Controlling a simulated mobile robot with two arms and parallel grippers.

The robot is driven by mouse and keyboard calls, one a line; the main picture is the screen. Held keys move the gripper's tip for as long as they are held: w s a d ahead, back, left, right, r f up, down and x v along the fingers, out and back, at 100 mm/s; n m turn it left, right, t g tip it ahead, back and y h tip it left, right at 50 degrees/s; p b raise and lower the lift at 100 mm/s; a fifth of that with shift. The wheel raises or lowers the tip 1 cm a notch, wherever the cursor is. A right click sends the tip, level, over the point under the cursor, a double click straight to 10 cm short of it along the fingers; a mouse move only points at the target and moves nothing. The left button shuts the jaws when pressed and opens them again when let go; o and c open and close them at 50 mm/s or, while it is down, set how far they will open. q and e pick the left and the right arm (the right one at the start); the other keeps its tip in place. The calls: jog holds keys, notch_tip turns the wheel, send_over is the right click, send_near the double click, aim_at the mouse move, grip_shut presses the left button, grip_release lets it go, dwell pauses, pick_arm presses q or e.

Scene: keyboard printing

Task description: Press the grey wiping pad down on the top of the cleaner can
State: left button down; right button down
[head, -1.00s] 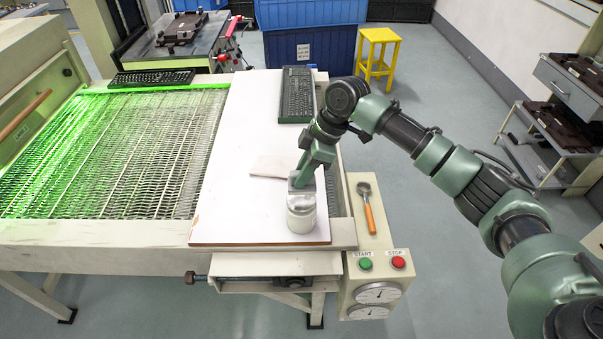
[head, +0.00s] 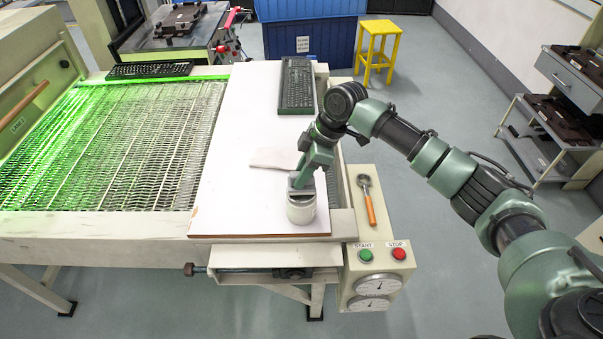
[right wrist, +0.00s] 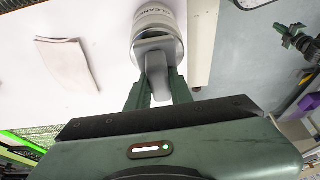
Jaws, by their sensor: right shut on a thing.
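The cleaner can (head: 301,209) is a white cylinder standing upright near the front edge of the white board. It also shows in the right wrist view (right wrist: 154,17). My right gripper (head: 303,178) is directly above the can. It is shut on the grey wiping pad (right wrist: 156,52) by its handle. In the head view the pad (head: 301,191) lies over the can's top and appears to touch it. The pad hides most of the can's top. My left gripper is not in view.
A folded pale cloth (head: 275,158) lies on the white board (head: 240,190) behind the can. A keyboard (head: 297,88) lies at the board's far end. An orange-handled tool (head: 367,200) lies on the side panel, above the START (head: 366,255) and STOP (head: 399,253) buttons.

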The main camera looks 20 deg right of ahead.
jog(key=shift+f, duration=0.85)
dwell(1.1)
notch_tip(320, 180, up, 7)
jog(key=p, duration=0.7)
jog(key=shift+r, duration=0.15)
